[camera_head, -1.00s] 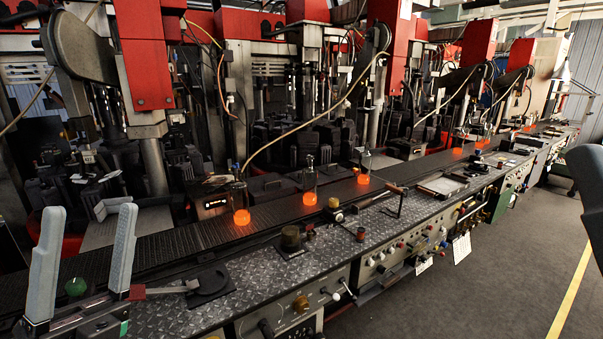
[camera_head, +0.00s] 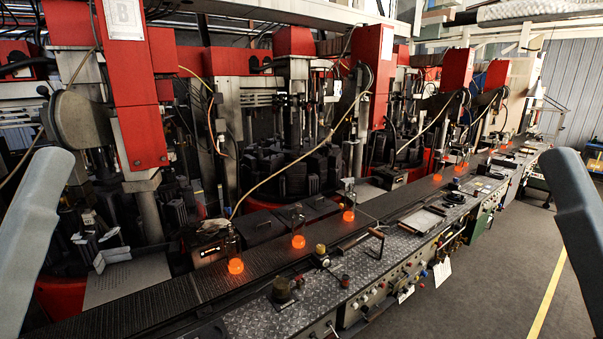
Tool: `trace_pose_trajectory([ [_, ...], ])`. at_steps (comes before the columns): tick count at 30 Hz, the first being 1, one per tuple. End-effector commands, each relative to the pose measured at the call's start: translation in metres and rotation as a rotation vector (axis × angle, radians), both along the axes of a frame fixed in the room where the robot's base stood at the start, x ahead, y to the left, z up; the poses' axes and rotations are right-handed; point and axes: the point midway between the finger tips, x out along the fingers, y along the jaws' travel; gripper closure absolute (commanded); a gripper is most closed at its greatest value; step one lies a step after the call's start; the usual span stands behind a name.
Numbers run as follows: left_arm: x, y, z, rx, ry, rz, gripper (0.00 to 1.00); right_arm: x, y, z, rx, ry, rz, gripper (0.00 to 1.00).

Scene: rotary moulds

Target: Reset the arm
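My two grey arms show only in part, at the picture's edges. A link of my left arm rises along the left edge, and a link of my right arm stands along the right edge, in a nearly mirrored pose. Neither gripper is in view, so I cannot see their fingers or anything in them. More orange glows show farther along the line.
Red and black moulding machines (camera_head: 285,160) line the back of the conveyor. A metal ledge (camera_head: 262,320) with knobs and a handle (camera_head: 378,236) runs along its front. The grey floor (camera_head: 490,285) with a yellow line is clear at the right.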

Motion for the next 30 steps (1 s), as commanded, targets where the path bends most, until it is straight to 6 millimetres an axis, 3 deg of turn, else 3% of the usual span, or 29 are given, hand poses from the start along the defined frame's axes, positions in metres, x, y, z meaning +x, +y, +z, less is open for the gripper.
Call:
trace_pose_trajectory([
  [1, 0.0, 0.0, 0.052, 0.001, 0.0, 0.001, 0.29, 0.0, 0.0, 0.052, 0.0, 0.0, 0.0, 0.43],
  [6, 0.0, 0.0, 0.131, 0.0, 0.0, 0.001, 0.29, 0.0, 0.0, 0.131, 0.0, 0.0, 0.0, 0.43],
  [10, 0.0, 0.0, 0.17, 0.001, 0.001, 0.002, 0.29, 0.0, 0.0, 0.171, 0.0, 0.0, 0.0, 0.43],
  [14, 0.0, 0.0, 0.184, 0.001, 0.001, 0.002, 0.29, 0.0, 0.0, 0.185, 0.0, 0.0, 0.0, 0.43],
  [30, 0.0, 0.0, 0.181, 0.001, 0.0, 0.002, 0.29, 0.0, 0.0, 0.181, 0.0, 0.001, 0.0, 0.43],
])
